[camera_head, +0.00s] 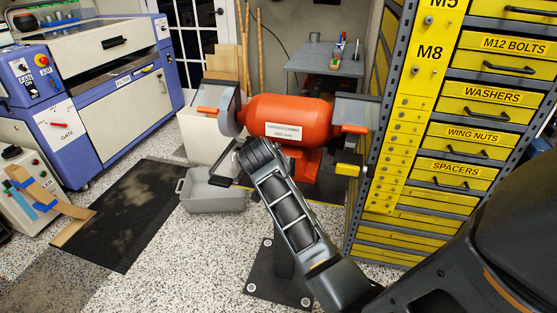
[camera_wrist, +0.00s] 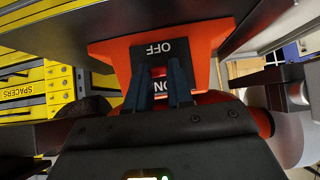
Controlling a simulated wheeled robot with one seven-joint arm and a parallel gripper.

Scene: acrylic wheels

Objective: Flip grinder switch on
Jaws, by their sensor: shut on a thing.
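The orange-red bench grinder (camera_head: 300,112) stands on a dark pedestal in the head view, with a grinding wheel at each end. In the wrist view its switch plate (camera_wrist: 153,49) fills the upper middle, inverted, with OFF above and ON partly covered below. The small red switch (camera_wrist: 158,72) sits between these labels. My gripper (camera_wrist: 159,68) is at the plate, its two dark fingertips closed about the red switch. The fingers hide part of the switch, so its exact setting cannot be told. In the head view, my arm hides the gripper and switch.
A yellow drawer cabinet (camera_head: 481,140) stands close at the grinder's right. A grey bin (camera_head: 215,196) is below the left wheel. A blue and white laser machine (camera_head: 120,83) is at the left, with a black mat (camera_head: 140,218) on the open floor.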

